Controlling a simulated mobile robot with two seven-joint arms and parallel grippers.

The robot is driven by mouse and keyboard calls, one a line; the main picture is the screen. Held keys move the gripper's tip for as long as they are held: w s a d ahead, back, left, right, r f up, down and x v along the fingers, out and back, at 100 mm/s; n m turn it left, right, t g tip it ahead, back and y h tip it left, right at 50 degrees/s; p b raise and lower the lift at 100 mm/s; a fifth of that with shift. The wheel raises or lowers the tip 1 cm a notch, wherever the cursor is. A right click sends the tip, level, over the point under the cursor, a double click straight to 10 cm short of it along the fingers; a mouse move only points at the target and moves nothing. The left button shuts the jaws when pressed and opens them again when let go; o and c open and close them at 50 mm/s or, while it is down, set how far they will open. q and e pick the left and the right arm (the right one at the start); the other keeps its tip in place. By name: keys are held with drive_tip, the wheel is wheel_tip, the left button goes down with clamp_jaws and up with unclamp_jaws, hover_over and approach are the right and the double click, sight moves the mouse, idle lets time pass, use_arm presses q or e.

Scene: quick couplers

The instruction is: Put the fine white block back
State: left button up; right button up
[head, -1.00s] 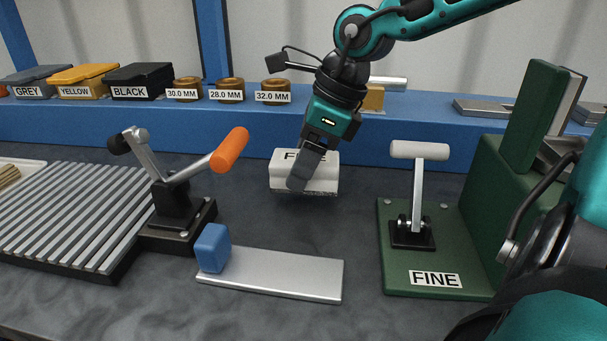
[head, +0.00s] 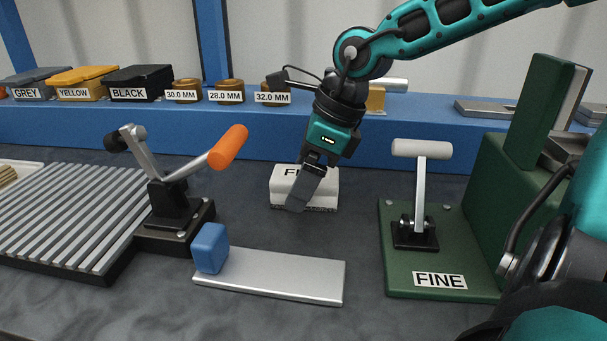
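The fine white block (head: 326,189) sits at the middle of the dark bench, its label partly covered; it appears to rest on the bench top. My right gripper (head: 303,190) points down over it from the upper right. One grey finger stands in front of the block's near face and seems slightly apart from it; the other finger is hidden behind the block. The gripper looks open around the block. The green stand labelled FINE (head: 460,262) is to the right, with a white-handled lever (head: 420,180) upright on it. My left gripper is not in view.
A silver plate (head: 285,279) with a blue block (head: 210,248) lies in front. An orange-handled clamp (head: 176,205) and a ribbed plate (head: 70,215) are at left. A blue shelf (head: 120,128) at the back holds labelled blocks and rings. Bare bench lies around the white block.

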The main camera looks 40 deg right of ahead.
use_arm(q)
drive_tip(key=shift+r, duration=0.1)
use_arm(e)
drive_tip(key=shift+r+p, duration=0.15)
drive_tip(key=shift+p, duration=0.2)
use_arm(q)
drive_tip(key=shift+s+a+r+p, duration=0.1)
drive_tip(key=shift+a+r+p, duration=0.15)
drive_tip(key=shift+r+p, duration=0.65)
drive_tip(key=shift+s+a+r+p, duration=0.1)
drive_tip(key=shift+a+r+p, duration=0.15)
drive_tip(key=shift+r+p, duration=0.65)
use_arm(e)
drive_tip(key=v, duration=1.3)
drive_tip(key=shift+s+d, duration=0.15)
drive_tip(key=shift+d, duration=0.15)
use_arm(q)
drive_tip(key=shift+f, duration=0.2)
